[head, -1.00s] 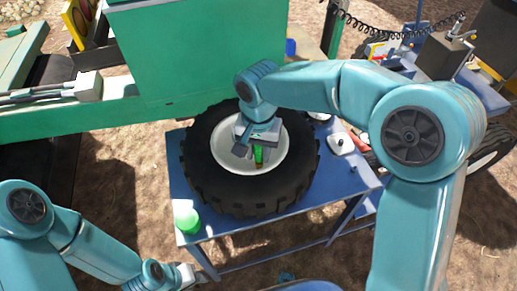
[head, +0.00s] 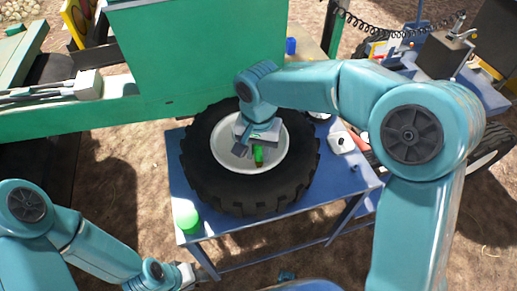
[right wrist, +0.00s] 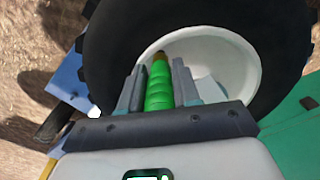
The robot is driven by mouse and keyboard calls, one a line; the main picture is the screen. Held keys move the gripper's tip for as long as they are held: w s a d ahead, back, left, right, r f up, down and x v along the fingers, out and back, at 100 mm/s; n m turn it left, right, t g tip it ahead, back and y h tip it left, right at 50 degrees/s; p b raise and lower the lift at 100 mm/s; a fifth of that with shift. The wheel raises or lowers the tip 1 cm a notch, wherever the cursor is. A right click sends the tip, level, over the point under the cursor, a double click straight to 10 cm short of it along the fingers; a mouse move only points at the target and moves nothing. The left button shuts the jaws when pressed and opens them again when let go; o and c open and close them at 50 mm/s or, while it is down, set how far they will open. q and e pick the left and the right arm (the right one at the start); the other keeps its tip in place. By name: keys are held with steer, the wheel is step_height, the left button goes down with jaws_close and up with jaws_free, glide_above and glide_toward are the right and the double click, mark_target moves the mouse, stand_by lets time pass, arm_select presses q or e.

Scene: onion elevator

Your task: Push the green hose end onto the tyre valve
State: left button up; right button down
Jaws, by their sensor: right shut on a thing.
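The tyre (head: 212,185) lies flat on a blue table, its white rim (head: 222,158) facing up. My right gripper (head: 252,150) is over the rim and shut on the green hose end (head: 258,157). In the right wrist view the green hose end (right wrist: 160,85) lies between the two fingers, and its brass-coloured tip (right wrist: 160,56) points towards the white rim (right wrist: 225,60). I cannot make out the tyre valve, nor whether the tip touches anything. My left gripper (head: 190,277) is low at the bottom left, off the table; its jaw state is unclear.
A green machine panel (head: 200,60) stands behind the tyre. A black coiled hose (head: 385,30) hangs at the back right.

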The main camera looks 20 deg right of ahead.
steer(key=shift+f, duration=0.4)
steer(key=shift+c, duration=1.6)
jaws_free()
steer(key=shift+r, duration=0.1)
steer(key=shift+r+p, duration=2.75)
steer(key=shift+r, duration=0.75)
